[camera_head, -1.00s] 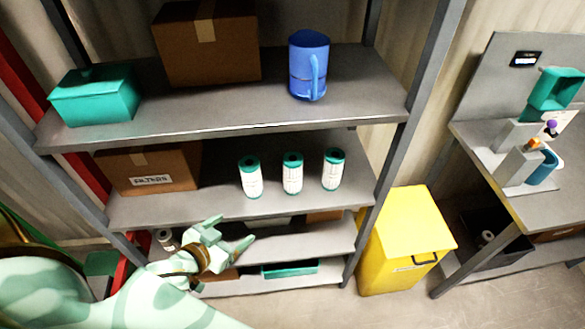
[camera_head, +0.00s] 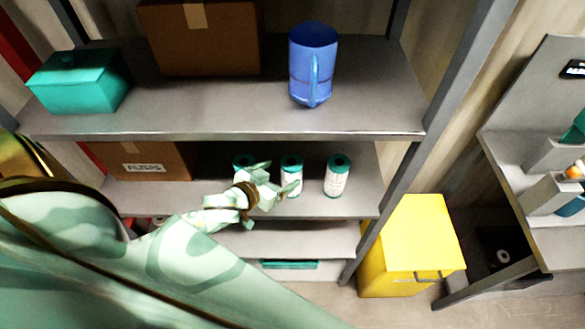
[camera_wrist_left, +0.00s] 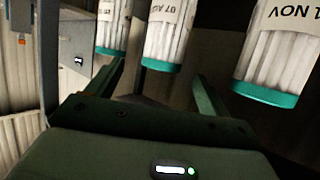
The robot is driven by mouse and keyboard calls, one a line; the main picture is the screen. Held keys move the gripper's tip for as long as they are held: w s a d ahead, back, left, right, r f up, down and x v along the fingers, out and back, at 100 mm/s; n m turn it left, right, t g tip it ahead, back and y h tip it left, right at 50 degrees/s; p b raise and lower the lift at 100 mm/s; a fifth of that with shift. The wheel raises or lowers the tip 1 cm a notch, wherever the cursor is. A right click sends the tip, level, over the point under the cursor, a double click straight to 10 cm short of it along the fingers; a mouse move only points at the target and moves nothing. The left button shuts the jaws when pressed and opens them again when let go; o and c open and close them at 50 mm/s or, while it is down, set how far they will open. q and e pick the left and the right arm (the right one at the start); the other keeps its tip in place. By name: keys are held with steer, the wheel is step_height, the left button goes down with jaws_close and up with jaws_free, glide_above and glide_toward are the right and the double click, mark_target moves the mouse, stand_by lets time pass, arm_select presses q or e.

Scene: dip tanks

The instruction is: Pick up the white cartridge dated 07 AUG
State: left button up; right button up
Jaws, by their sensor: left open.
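Three white cartridges with teal ends stand in a row on the middle shelf. The middle cartridge (camera_head: 291,171) has a label that seems to read 07 AUG, upside down and partly cut off, in the left wrist view (camera_wrist_left: 168,35). The left cartridge (camera_head: 240,160) is mostly hidden behind my gripper; its label ends in NOV in the wrist view (camera_wrist_left: 283,50). The right cartridge (camera_head: 337,176) stands clear. My left gripper (camera_head: 279,178) is open and empty in front of the left and middle cartridges. In the wrist view its fingers (camera_wrist_left: 160,88) point toward the middle one, without visible contact. My right gripper is not in view.
The upper shelf (camera_head: 210,122) above the cartridges holds a blue jug (camera_head: 312,65), a teal box (camera_head: 78,85) and a cardboard box (camera_head: 200,40). A FILTERS box (camera_head: 150,165) is left of the cartridges. A yellow bin (camera_head: 410,240) stands right of the rack.

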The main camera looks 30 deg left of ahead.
mark_target(285, 170)
arm_select(q)
steer(key=x, duration=0.4)
steer(key=shift+w+f, duration=0.1)
steer(key=shift+w, duration=0.15)
steer(key=x, duration=0.4)
steer(key=shift+w+a+b, duration=0.15)
steer(key=shift+w+b, duration=0.1)
steer(key=shift+b, duration=0.05)
steer(key=shift+s, duration=0.1)
steer(key=shift+c, duration=1.2)
steer(key=c, duration=1.2)
steer(key=shift+c, duration=0.2)
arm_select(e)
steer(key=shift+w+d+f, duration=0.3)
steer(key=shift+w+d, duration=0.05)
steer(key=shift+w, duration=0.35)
